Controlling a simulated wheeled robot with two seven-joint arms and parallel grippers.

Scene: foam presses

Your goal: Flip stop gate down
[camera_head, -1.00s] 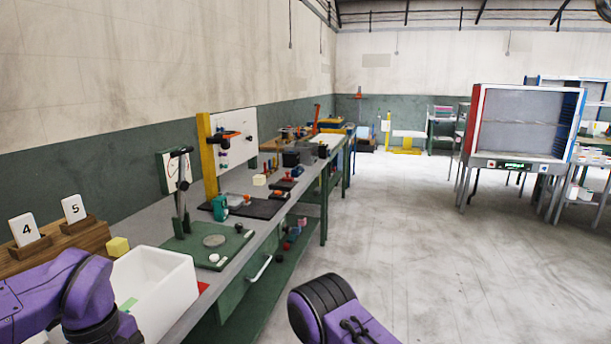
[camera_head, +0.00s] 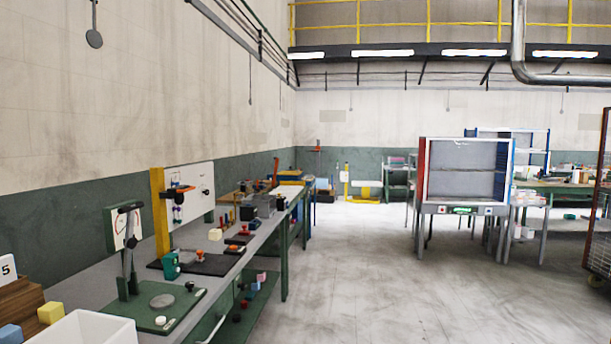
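I cannot make out a stop gate for certain in the head view. A long workbench (camera_head: 206,318) runs along the left wall into the distance. Near its front stands a press on a green base (camera_head: 155,314), with an upright dark lever column (camera_head: 127,262). Behind it, a white panel (camera_head: 190,192) stands beside a yellow post (camera_head: 160,213). Farther off, at right of centre, stands a red-and-blue framed cabinet (camera_head: 467,168) on legs. Neither of my grippers is in view.
A white bin (camera_head: 85,331), a yellow block (camera_head: 50,312) and a card marked 5 (camera_head: 7,268) are at lower left. A mesh fence (camera_head: 598,215) stands at the right edge. The concrete floor (camera_head: 350,275) between bench and cabinet is clear.

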